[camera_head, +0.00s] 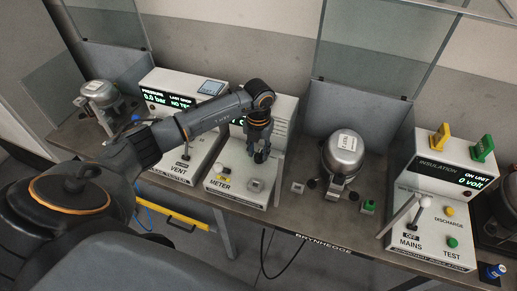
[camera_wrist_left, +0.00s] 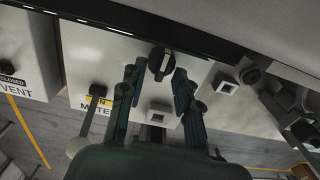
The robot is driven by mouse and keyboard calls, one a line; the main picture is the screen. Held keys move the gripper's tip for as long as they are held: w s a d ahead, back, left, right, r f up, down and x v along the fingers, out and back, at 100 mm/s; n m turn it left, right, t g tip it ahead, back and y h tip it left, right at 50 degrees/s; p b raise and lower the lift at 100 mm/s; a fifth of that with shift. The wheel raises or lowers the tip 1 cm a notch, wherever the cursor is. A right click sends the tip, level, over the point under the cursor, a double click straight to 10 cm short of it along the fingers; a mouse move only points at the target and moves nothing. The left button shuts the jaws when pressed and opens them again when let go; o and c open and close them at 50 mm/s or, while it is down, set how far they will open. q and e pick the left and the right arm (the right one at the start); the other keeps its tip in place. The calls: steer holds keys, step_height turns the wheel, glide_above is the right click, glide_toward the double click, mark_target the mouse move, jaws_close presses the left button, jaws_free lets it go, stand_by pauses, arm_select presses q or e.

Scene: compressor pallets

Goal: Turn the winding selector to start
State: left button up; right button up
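The winding selector is a round black knob with a pale pointer mark (camera_wrist_left: 161,62) on the white METER box (camera_head: 231,190). In the wrist view it lies just beyond and between the fingertips of my left gripper (camera_wrist_left: 156,80). The fingers are spread apart with nothing between them. In the head view my left gripper (camera_head: 259,153) points down over the sloped panel of the METER box and largely hides the knob. I cannot tell whether the fingers touch the knob, and its position labels are not readable. My right gripper is in neither view.
A METER lever (camera_head: 220,170) and a square socket (camera_head: 256,185) sit close to the knob. The VENT box (camera_head: 179,157) stands left. A silver compressor (camera_head: 342,153) and the INSULATION box (camera_head: 437,212) stand right. A glass screen (camera_head: 375,45) rises behind the compressor.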

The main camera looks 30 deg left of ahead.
arm_select(q)
jaws_close()
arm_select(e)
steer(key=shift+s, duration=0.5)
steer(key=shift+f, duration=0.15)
